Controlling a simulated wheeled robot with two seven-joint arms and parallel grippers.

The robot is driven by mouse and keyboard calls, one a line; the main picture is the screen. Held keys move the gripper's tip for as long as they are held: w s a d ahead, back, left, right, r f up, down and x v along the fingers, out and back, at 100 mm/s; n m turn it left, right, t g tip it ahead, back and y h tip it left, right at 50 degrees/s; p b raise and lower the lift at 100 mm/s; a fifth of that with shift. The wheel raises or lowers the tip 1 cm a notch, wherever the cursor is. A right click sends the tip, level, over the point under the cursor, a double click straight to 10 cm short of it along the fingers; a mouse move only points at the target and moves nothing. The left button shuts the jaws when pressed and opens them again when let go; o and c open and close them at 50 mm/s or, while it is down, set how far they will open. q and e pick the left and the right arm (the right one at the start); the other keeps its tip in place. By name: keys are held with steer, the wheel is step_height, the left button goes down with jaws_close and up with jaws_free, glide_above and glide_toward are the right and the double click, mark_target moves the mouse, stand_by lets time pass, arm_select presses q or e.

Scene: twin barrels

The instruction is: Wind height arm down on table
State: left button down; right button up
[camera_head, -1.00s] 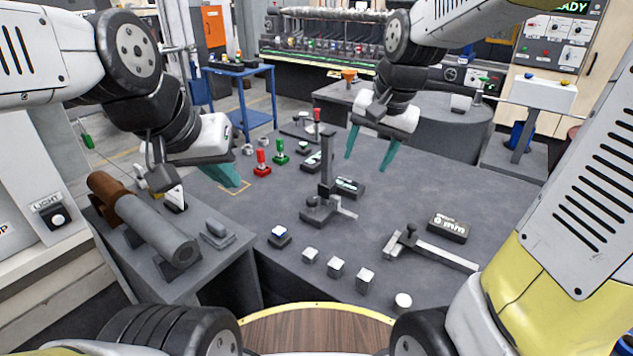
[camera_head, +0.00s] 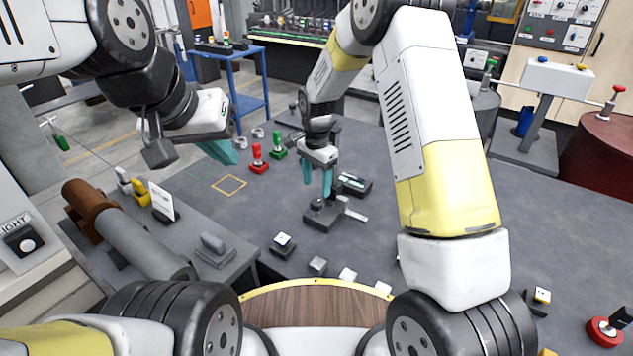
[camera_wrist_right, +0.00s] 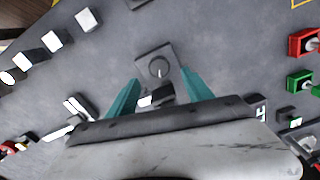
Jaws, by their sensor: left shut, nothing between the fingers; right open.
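The height gauge (camera_head: 322,216) stands on the dark grey table (camera_head: 420,255): a dark base with a round knob and a pale flat bar at its right. Its upright post is largely hidden behind my right gripper. My right gripper (camera_head: 317,184) points down, open, just above the gauge base. In the right wrist view the base and round knob (camera_wrist_right: 158,67) lie between and beyond the open fingers (camera_wrist_right: 160,80), with a dark part near the gripper body. I cannot tell the arm's height or any contact.
Red (camera_head: 258,160) and green (camera_head: 278,146) handles stand behind-left of the gauge. A black display box (camera_head: 354,184) is close behind-right. A switch block (camera_head: 283,243) and small cubes (camera_head: 318,266) are in front. My right arm covers the table's middle right.

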mark_target(317, 201)
step_height(317, 201, down, 6)
steer(key=shift+f, duration=0.2)
jaws_close()
stand_by(0.4)
steer(key=shift+n, duration=0.3)
steer(key=n, duration=0.3)
steer(key=shift+n, duration=0.3)
steer(key=n, duration=0.4)
steer(key=shift+n, duration=0.3)
